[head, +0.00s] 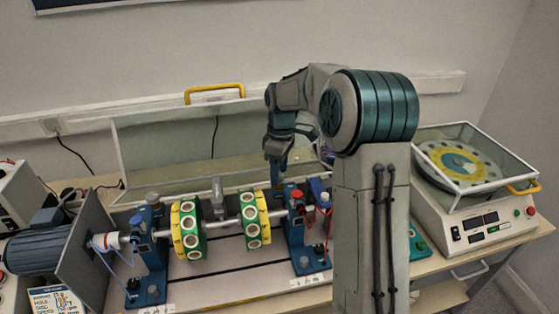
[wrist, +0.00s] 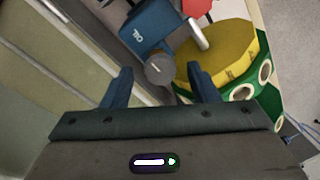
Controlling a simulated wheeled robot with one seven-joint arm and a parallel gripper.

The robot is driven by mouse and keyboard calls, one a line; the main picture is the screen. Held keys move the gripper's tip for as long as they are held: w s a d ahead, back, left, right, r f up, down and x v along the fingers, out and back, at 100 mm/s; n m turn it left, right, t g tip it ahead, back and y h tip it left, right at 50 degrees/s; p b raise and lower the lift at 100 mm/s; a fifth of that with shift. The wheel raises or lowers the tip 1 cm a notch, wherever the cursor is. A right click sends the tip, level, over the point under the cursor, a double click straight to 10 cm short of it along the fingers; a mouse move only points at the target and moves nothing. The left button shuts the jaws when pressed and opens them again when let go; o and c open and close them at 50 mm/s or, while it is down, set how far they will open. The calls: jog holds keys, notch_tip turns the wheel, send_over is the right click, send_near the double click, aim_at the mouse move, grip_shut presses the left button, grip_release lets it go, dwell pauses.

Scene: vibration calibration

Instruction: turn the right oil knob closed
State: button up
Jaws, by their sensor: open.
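The right oil knob is a round grey knob (wrist: 158,69) with a mark on its face, in the wrist view. It sits at the lower edge of a blue block (wrist: 150,28) lettered "OIL". My gripper (wrist: 160,72) is open, with a blue finger on each side of the knob and a visible gap on both sides. I cannot tell how far its tips are from the knob in depth. In the head view my gripper (head: 275,182) points down just behind the right blue bearing stand (head: 305,255). The knob cannot be made out there.
A yellow and green disc (wrist: 222,58) on the shaft lies close to the right finger; the disc also shows in the head view (head: 251,222). A red part (wrist: 196,8) is above the disc. A raised clear cover (head: 165,160) stands behind the rig.

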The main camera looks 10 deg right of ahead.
notch_tip(320, 180, up, 14)
jog(key=w, duration=0.1)
jog(key=shift+d+f+b, duration=0.2)
jog(key=shift+d+b, duration=0.2)
jog(key=shift+b, duration=0.05)
